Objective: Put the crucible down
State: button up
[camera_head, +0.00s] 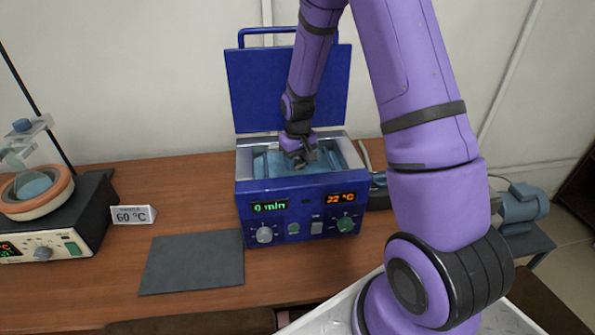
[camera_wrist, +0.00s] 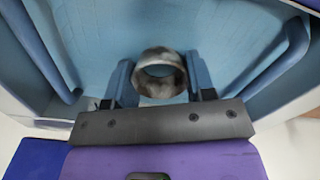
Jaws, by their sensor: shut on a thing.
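The crucible (camera_wrist: 160,73) is a small round cup, whitish with brown-grey stains, seen from its open end in the wrist view. My gripper (camera_wrist: 161,86) is shut on it, one finger on each side. In the head view, my gripper (camera_head: 301,160) reaches down into the open tank of a blue bath (camera_head: 301,190), and the crucible cannot be made out clearly there. The bath has light blue inner walls and displays reading 0 min and 22 °C. Whether the crucible touches the tank floor cannot be told.
The bath's raised lid (camera_head: 262,90) stands behind my gripper. A dark grey mat (camera_head: 193,263) lies bare on the table to the left. A sign (camera_head: 133,215) reading 60 °C and a heater (camera_head: 62,230) with a flask stand further left. Tank walls surround my gripper closely.

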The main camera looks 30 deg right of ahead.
jog(key=shift+f, duration=1.8)
jog(key=shift+f, duration=0.1)
jog(key=o, duration=0.9)
notch_tip(320, 180, up, 11)
notch_tip(320, 180, up, 12)
jog(key=t, duration=0.1)
send_over(298, 171)
jog(key=s+a, duration=0.1)
jog(key=s, duration=0.2)
jog(key=s+a+r+t, duration=0.2)
jog(key=s+r, duration=0.5)
jog(key=s, duration=0.5)
jog(key=s+a+r+t, duration=0.2)
jog(key=s+r, duration=0.5)
jog(key=s, duration=0.5)
jog(key=shift+a+r, duration=0.25)
jog(key=shift+a, duration=0.6)
